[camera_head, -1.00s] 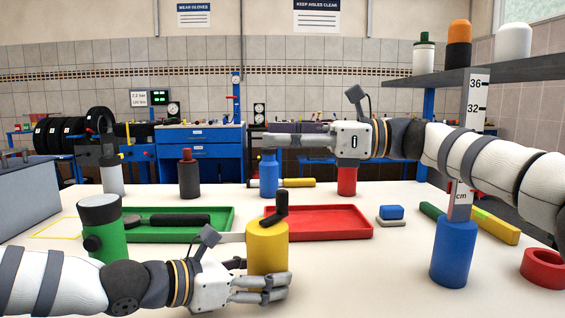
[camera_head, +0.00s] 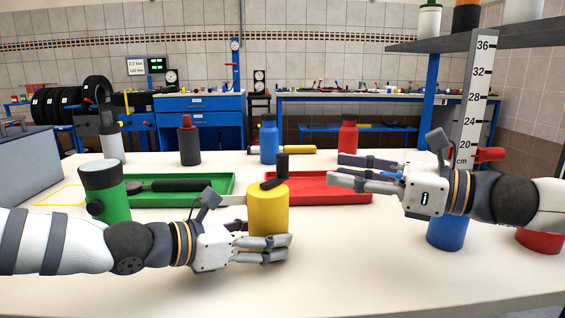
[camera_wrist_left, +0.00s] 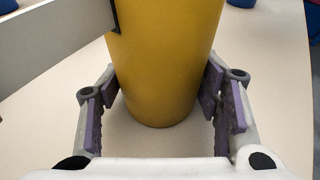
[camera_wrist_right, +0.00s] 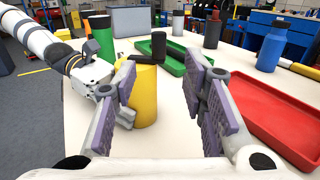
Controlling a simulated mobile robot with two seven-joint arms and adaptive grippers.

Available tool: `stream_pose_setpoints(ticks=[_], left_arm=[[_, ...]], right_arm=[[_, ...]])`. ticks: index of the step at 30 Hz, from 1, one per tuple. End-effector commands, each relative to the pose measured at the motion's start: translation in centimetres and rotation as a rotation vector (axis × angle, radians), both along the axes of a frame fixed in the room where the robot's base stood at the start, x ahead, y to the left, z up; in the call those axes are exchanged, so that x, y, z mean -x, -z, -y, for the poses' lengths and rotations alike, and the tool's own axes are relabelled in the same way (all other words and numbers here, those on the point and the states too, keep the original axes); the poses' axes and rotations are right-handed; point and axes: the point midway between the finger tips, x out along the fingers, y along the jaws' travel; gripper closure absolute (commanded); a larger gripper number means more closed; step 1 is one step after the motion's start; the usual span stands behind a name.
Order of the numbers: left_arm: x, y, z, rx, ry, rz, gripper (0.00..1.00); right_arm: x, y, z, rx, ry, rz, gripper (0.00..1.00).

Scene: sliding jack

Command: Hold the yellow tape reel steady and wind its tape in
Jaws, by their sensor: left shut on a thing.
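The yellow tape reel (camera_head: 267,208) stands upright on the white table, a yellow cylinder with a black crank handle (camera_head: 279,172) on top. A pale tape strip (camera_wrist_left: 50,45) leaves its side, seen in the left wrist view. My left gripper (camera_head: 264,250) is shut around the reel's lower body, with one finger pad on each side in the left wrist view. My right gripper (camera_head: 350,172) is open and empty, to the right of the reel and above the red tray. The right wrist view shows its fingers apart, with the reel (camera_wrist_right: 144,95) beyond the left finger.
A green tray (camera_head: 205,199) and a red tray (camera_head: 345,197) lie behind the reel. A green cylinder (camera_head: 108,195) stands at left. A blue cylinder (camera_head: 446,233) with an upright scale stands at right, under my right wrist. The front table is clear.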

Motion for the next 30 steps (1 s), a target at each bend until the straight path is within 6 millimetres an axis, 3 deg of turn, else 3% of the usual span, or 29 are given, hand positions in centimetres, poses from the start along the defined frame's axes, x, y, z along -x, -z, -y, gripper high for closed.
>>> stream_pose_setpoints(ticks=[10,15,26,30], left_arm=[[0.0,0.1,0.0,-0.001,0.001,-0.001,0.64],[0.0,0.1,0.0,-0.002,0.000,-0.001,0.64],[0.0,0.1,0.0,-0.002,0.000,-0.001,0.64],[0.0,0.1,0.0,-0.002,0.000,-0.001,0.64]], right_arm=[[-3.7,0.1,-6.9,0.003,-0.005,-0.001,0.61],[-5.2,0.1,-9.5,0.002,-0.003,-0.001,0.61],[-5.7,0.0,-10.3,-0.001,-0.002,-0.001,0.61],[-5.7,0.0,-10.3,-0.001,-0.002,-0.001,0.91]])
